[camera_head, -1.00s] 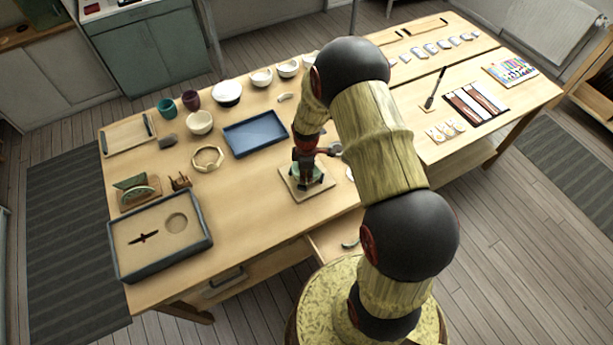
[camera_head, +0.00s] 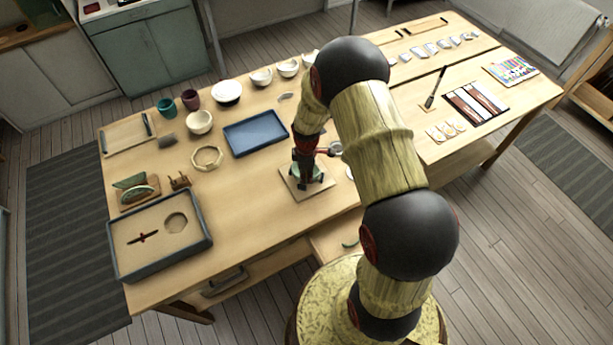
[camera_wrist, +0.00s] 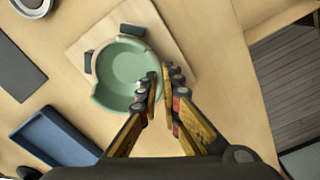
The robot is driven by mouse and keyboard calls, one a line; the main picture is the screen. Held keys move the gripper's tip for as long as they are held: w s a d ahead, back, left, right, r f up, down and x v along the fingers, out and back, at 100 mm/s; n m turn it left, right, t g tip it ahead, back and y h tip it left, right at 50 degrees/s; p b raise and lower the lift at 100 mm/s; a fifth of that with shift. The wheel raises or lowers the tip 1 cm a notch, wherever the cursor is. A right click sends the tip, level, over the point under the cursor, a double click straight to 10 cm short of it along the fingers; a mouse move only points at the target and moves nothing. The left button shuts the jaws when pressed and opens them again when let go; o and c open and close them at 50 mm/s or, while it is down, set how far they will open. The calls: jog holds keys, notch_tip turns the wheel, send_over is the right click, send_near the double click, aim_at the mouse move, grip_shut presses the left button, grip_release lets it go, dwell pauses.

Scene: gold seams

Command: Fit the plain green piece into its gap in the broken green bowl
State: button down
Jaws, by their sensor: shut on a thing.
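The broken green bowl (camera_wrist: 122,68) sits on a square pale board (camera_wrist: 180,33), with dark blocks at its rim. In the head view the bowl (camera_head: 319,179) is mostly hidden by my gripper (camera_head: 307,170). In the wrist view my gripper (camera_wrist: 161,88) is at the bowl's right side, its fingertips close together at the rim. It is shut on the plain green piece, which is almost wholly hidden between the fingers. I cannot tell whether the piece is seated in the gap.
A blue tray (camera_head: 255,134) lies behind the board. A grey-rimmed box (camera_head: 160,262) is at the front left, with green pieces on a stand (camera_head: 141,199) behind it. An open drawer (camera_head: 328,243) at the front holds a small green curved thing (camera_head: 350,244).

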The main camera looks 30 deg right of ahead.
jog(key=shift+f, duration=0.15)
dwell(0.3)
jog(key=c, duration=1.9)
grip_release()
jog(key=shift+o, duration=0.5)
jog(key=o, duration=0.4)
jog(key=shift+r+p, duration=1.7)
jog(key=shift+r, duration=1.35)
